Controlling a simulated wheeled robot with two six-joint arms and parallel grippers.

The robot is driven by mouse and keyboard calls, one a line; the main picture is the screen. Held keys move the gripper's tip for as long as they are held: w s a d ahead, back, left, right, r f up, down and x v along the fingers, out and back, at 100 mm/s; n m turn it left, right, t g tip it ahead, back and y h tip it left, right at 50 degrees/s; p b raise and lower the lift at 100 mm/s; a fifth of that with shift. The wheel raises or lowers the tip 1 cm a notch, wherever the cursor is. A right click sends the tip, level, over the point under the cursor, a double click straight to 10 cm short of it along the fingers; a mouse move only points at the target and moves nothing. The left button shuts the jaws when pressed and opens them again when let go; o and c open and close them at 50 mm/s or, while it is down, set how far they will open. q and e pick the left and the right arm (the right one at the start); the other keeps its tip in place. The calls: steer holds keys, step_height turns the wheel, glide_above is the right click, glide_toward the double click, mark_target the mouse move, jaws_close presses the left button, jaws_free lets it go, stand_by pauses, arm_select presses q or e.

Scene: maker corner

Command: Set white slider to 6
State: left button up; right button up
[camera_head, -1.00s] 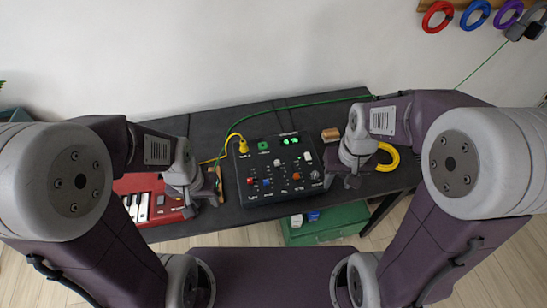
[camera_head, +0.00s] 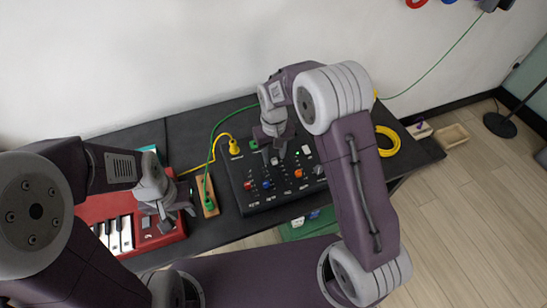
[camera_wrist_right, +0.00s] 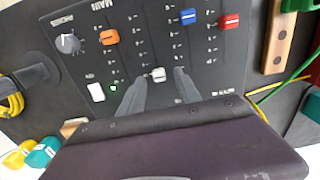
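The black control panel (camera_head: 250,195) lies on the dark table. Its white slider (camera_wrist_right: 158,74) shows in the right wrist view, partway along its track. My right gripper (camera_wrist_right: 158,80) is over the panel and open, with one finger on each side of the white slider; contact cannot be told. Orange (camera_wrist_right: 109,37), blue (camera_wrist_right: 188,17) and red (camera_wrist_right: 229,21) sliders sit nearby. My left gripper (camera_head: 178,214) is open and empty near the red keyboard.
A white button (camera_wrist_right: 96,92) and a grey knob (camera_wrist_right: 68,44) are on the panel beside the fingers. The red keyboard (camera_head: 100,208) is left of the panel. A yellow cable coil (camera_head: 388,140) lies to the right, and a green cable (camera_head: 213,130) runs behind.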

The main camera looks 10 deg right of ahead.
steer(key=shift+s+d+f, duration=0.15)
steer(key=shift+f, duration=0.7)
steer(key=shift+c, duration=0.3)
jaws_close()
stand_by(0.5)
